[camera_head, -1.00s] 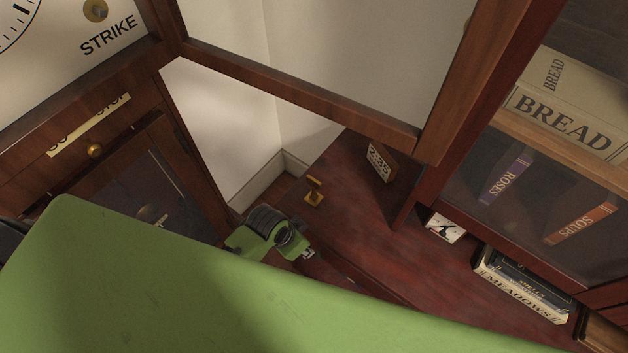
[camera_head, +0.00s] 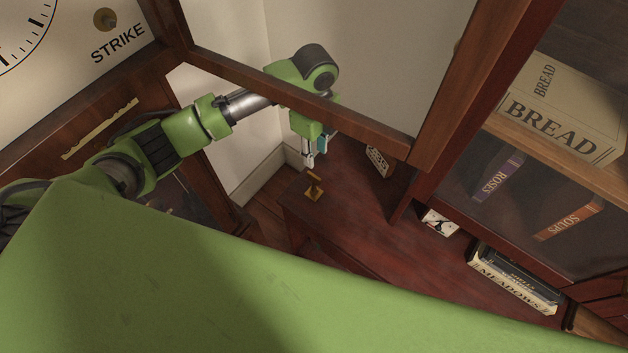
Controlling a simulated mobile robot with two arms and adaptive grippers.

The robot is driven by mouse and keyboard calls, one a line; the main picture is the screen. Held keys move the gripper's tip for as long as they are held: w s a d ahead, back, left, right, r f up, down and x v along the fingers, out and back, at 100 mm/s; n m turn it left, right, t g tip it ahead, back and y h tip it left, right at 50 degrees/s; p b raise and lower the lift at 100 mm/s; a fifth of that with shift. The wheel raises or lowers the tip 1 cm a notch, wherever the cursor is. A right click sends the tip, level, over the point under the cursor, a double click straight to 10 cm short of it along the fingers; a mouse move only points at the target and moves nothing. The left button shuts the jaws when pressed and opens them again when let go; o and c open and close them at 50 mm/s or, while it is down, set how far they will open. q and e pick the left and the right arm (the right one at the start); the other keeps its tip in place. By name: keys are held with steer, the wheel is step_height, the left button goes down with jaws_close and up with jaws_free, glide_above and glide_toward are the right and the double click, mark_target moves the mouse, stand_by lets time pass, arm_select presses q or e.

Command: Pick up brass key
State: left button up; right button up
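The brass key (camera_head: 314,189) stands near the left end of the dark red wooden surface; it is small and gold, with a flat base and a raised upper part. My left gripper (camera_head: 312,162) points down just above and behind the key, apart from it or barely so; I cannot tell if they touch. Its fingers are small and partly overlapped, so whether they are open or shut is unclear. My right gripper is not in view.
An open wooden-framed glass door (camera_head: 300,97) hangs in front of my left arm. A small numbered block (camera_head: 379,161), a small picture card (camera_head: 440,222) and books (camera_head: 512,284) stand further right. A glazed bookcase holds a BREAD box (camera_head: 565,120). The surface's middle is clear.

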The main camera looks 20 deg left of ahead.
mark_target(314, 176)
arm_select(q)
step_height(314, 176, down, 8)
steer(key=shift+a+f+p, duration=0.1)
steer(key=shift+p, duration=0.4)
steer(key=shift+f, duration=0.5)
steer(key=shift+w+f+p, duration=0.1)
steer(key=shift+f+p, duration=0.55)
steer(key=shift+f, duration=1.55)
jaws_close()
